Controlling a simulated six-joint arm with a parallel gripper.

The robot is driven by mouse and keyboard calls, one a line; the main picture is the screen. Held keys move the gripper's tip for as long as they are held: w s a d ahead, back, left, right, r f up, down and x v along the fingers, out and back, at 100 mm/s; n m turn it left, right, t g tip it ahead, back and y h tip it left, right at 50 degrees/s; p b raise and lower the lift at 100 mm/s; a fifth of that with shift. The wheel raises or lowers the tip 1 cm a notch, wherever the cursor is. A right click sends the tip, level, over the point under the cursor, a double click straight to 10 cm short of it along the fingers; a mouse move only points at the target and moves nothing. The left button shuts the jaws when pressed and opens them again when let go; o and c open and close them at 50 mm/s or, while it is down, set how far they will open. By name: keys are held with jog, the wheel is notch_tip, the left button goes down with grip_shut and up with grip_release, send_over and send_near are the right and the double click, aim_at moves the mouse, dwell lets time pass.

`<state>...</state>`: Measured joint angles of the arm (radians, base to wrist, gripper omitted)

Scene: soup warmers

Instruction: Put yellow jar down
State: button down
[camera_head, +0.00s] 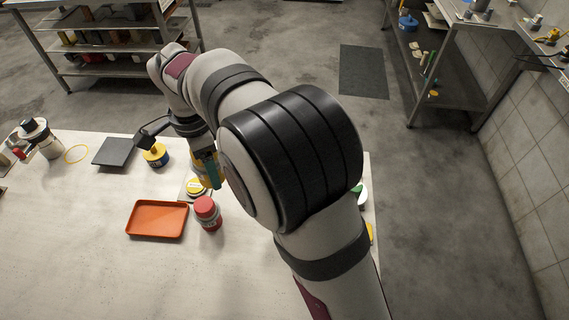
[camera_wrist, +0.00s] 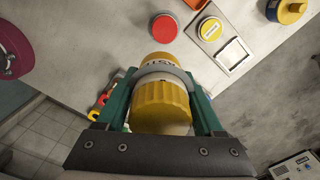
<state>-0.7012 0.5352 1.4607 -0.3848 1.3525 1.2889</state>
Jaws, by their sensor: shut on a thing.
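The yellow jar (camera_wrist: 162,100) is between the two green fingers of my gripper (camera_wrist: 163,78) in the wrist view. My gripper is shut on it around its middle, and its ribbed yellow end faces the camera. Part of a printed label shows beyond the fingers. In the head view my gripper (camera_head: 211,170) is over the far part of the table, and my arm hides much of the jar. I cannot tell whether the jar touches the table.
A red-lidded jar (camera_head: 208,212) stands beside an orange tray (camera_head: 157,233). A yellow-lidded item (camera_head: 196,187) is close to my gripper. A blue container with a yellow top (camera_head: 156,155) and a dark board (camera_head: 114,152) are farther left. The table's front left is clear.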

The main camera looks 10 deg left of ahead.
jog(key=w+d+r+n, duration=0.2)
jog(key=d+r, duration=0.1)
jog(key=d, duration=1.1)
jog(key=w+d+r+n, duration=0.2)
jog(key=d+r, duration=0.2)
jog(key=d, duration=1)
jog(key=w+d+f+m, duration=0.1)
jog(key=w+f+m, duration=0.5)
jog(key=m, duration=0.6)
jog(key=w+d+f+m, duration=0.2)
jog(key=w+f+m, duration=0.2)
jog(key=f+m, duration=0.55)
jog(key=w+a+f+m, duration=0.1)
jog(key=a, duration=0.2)
jog(key=w+a+f+m, duration=0.1)
jog(key=a+f, duration=0.1)
jog(key=a, duration=0.2)
jog(key=w+a+f+m, duration=0.1)
jog(key=w+a, duration=0.1)
jog(key=a, duration=0.1)
jog(key=shift+a+f, duration=0.35)
jog(key=shift+f, duration=2)
